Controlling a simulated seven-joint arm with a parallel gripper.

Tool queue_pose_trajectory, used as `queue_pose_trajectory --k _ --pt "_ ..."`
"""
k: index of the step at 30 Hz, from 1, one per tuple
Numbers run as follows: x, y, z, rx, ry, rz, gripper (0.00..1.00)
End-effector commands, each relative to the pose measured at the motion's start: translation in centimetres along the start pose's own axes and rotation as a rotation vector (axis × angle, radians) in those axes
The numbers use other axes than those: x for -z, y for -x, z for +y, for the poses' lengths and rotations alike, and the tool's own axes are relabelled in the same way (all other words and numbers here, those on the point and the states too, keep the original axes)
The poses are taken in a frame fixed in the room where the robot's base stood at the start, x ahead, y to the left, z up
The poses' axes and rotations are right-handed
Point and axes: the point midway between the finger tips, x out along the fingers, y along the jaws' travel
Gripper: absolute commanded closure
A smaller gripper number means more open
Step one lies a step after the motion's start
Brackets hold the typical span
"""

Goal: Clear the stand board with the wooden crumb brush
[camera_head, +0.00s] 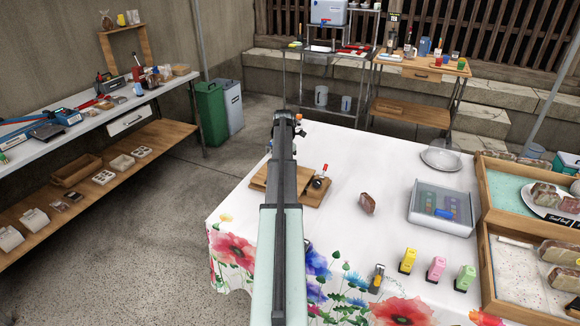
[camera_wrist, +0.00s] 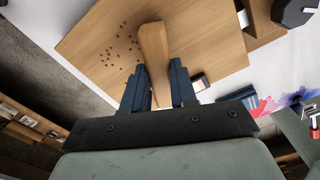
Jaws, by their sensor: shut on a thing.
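The wooden stand board (camera_wrist: 215,45) fills much of the wrist view. Its edge also shows in the head view (camera_head: 258,184), beside my arm on the white table. Small brown crumbs (camera_wrist: 118,47) lie scattered on the board, left of the brush. The wooden crumb brush (camera_wrist: 153,45) stands between the fingers of my gripper (camera_wrist: 159,88), which is shut on it. The brush is over the board; I cannot tell whether its lower end touches it. In the head view my arm hides the brush, the crumbs and the middle of the board.
A dark round-topped item with red (camera_head: 320,182) stands at the board's right side. A bread piece (camera_head: 367,204), a clear-lidded box (camera_head: 443,208) and a plate (camera_head: 440,158) lie farther right. Wooden trays (camera_head: 505,281) line the right edge.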

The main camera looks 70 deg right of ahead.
Motion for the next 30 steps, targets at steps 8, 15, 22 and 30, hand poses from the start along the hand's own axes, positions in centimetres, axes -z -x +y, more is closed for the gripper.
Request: queue_pose_trajectory --k 8,15,22,30 --pt "1.0 0.0 2.5 0.0 0.001 0.001 1.0" --pt "1.9 0.0 4.5 0.0 0.001 0.001 1.0" --pt "2.6 0.0 6.4 0.0 0.001 0.001 1.0" --pt "2.4 0.0 5.5 0.0 -0.001 0.0 1.0"
